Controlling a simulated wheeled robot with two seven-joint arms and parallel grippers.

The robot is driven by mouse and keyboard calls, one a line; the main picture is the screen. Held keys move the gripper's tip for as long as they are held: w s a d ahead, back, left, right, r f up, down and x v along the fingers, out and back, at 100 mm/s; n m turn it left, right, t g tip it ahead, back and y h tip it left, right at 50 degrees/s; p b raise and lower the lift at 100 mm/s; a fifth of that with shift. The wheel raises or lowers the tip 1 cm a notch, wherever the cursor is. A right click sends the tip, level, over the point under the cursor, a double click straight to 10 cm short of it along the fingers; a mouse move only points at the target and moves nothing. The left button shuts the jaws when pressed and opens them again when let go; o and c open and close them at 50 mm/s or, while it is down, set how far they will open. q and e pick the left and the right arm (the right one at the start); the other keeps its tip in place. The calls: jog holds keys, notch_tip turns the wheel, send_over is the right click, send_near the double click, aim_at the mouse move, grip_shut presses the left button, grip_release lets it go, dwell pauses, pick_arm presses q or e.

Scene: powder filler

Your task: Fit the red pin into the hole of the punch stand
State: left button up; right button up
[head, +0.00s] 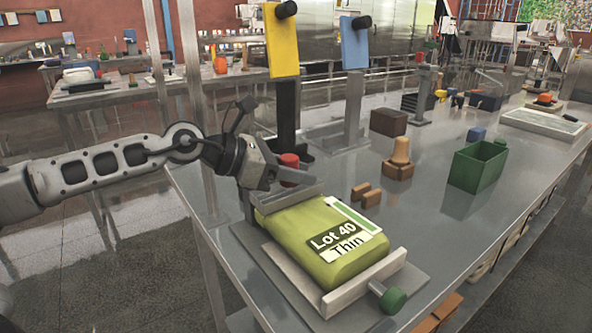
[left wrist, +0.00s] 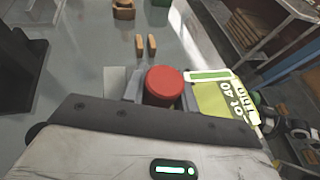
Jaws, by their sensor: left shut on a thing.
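The red pin (head: 289,160) shows its round red head at the left gripper. In the left wrist view the red pin's head (left wrist: 164,82) sits between the two fingers and hides what is below it. I cannot tell for sure whether this is the punch stand. No hole shows; the gripper and the bag cover that end. I cannot tell whether the pin touches the stand. My right gripper is not in view.
A green knob (head: 392,301) sticks out at the stand's near end. Two small brown blocks (head: 366,195), a wooden piece (head: 399,165) and a green box (head: 478,165) stand to the right. Yellow (head: 281,40) and blue (head: 355,43) panels on posts rise behind the gripper.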

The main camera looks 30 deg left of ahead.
pick_arm(q)
jog(key=shift+f+b, duration=0.4)
jog(key=shift+f, duration=0.1)
jog(key=o, duration=1)
jog(key=shift+o, duration=0.2)
